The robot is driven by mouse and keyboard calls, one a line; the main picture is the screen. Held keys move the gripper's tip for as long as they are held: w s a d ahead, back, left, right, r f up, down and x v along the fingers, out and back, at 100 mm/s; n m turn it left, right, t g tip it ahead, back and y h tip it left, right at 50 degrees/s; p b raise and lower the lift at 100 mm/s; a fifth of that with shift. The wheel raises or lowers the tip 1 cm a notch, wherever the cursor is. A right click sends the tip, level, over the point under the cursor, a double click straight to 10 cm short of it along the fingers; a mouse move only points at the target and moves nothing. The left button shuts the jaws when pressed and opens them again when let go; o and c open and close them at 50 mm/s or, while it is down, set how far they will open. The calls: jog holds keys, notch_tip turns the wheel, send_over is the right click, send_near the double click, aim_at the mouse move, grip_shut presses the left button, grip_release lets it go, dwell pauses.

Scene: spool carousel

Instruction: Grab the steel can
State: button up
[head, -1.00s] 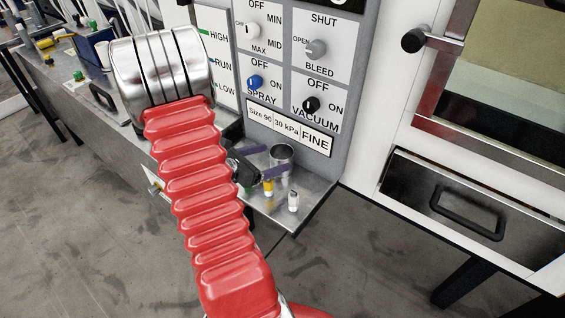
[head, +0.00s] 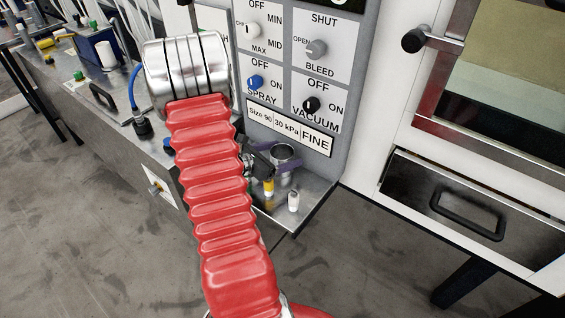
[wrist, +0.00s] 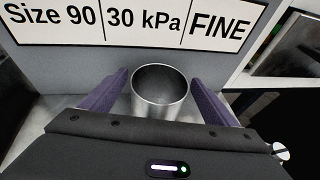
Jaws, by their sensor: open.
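The steel can (head: 283,154) stands upright on the metal shelf below the control panel. It is an open-topped grey cylinder, and I see into its mouth in the wrist view (wrist: 161,92). My gripper (head: 288,163) is open, with its purple fingers on either side of the can. In the wrist view my gripper (wrist: 160,88) has one finger left and one right of the can, with a gap showing on each side near the rim. The can's lower part is hidden behind the gripper body in the wrist view.
The control panel (head: 290,75) rises close behind. A drawer with a black handle (head: 467,210) is to the right.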

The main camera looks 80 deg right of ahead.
jog(key=shift+c, duration=0.6)
jog(key=c, duration=1.1)
